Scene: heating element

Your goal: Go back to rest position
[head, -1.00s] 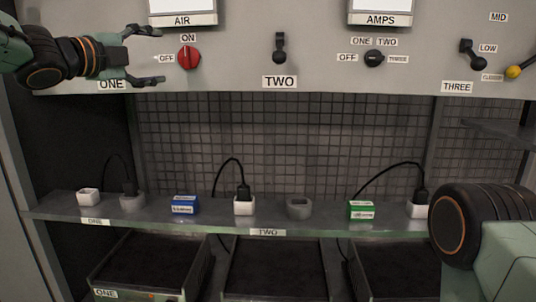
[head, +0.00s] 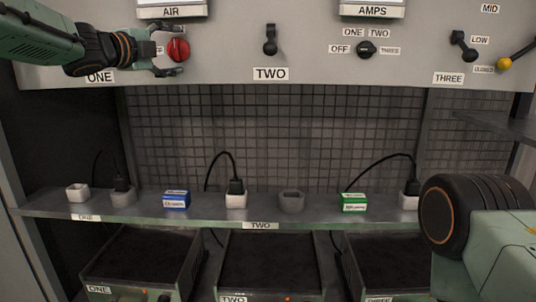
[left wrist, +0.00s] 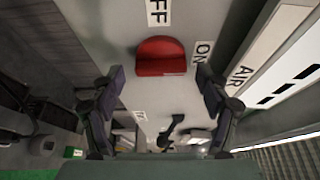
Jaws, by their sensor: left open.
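My left gripper (head: 170,52) is at the upper left of the head view, in front of the control panel (head: 225,60). Its fingers are apart, close to the red AIR knob (head: 178,49). In the left wrist view the red knob (left wrist: 161,56) shows ahead, between and beyond the open fingers (left wrist: 160,100). No object is in the gripper. Whether a finger touches the knob cannot be told. My right arm shows at the lower right of the head view as a black joint and a green link. Its gripper is out of view.
A shelf (head: 330,222) below the panel carries white and grey sockets, black plugs with cables, a blue box (head: 176,200) and a green box (head: 354,202). Open drawers (head: 270,262) lie under it.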

